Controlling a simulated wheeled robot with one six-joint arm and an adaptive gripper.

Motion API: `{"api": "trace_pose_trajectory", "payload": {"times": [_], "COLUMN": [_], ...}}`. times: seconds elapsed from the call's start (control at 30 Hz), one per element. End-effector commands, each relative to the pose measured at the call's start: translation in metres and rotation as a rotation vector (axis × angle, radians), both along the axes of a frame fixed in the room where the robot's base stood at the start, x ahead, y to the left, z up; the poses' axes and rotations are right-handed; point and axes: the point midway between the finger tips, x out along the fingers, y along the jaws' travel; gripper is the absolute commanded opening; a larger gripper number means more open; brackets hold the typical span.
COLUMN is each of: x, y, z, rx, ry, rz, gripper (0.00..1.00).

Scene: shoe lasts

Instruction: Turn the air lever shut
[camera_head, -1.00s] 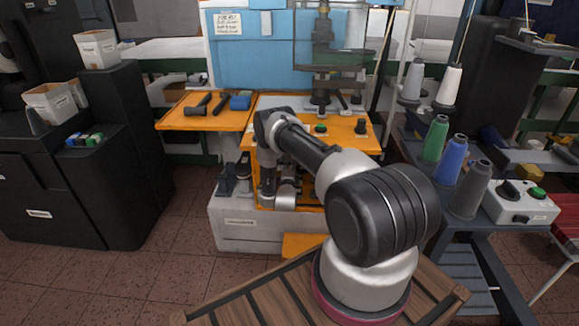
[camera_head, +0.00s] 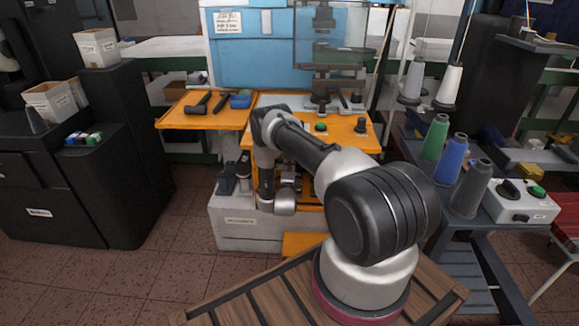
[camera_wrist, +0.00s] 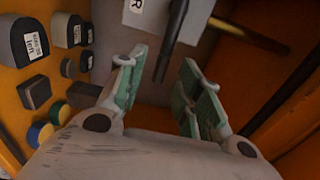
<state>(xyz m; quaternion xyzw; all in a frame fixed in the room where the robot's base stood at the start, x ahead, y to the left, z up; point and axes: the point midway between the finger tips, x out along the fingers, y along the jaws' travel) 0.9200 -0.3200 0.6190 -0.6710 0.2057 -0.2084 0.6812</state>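In the wrist view my gripper (camera_wrist: 160,70) is open. Its two green-padded fingers stand apart, with nothing clamped between them. A dark bar (camera_wrist: 173,35), which looks like the lever, comes down from the top edge. Its lower end appears in the gap between the fingertips; I cannot tell whether it lies between them or beyond them. A grey panel (camera_wrist: 207,20) with white labels lies behind the bar.
An orange wall carries dark labelled blocks (camera_wrist: 30,42) left of my gripper in the wrist view. A brownish rod (camera_wrist: 250,37) and a dark beam (camera_wrist: 285,95) lie to the right. In the head view, thread cones (camera_head: 452,160) and a switch box (camera_head: 520,202) stand at the right.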

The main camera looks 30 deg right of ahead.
Motion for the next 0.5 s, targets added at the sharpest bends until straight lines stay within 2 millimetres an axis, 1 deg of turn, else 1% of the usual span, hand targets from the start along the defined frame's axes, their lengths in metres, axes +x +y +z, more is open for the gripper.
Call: {"api": "trace_pose_trajectory", "payload": {"times": [0.1,0.3,0.4,0.5], "x": [-0.023,-0.057,-0.069,-0.075], "y": [0.017,0.040,0.047,0.051], "z": [-0.001,-0.001,-0.001,-0.001], "rx": [0.001,0.000,0.000,0.001], "ry": [0.004,0.002,0.002,0.001], "rz": [0.003,0.003,0.001,0.001], "gripper": [0.35,0.35,0.35,0.35]}}
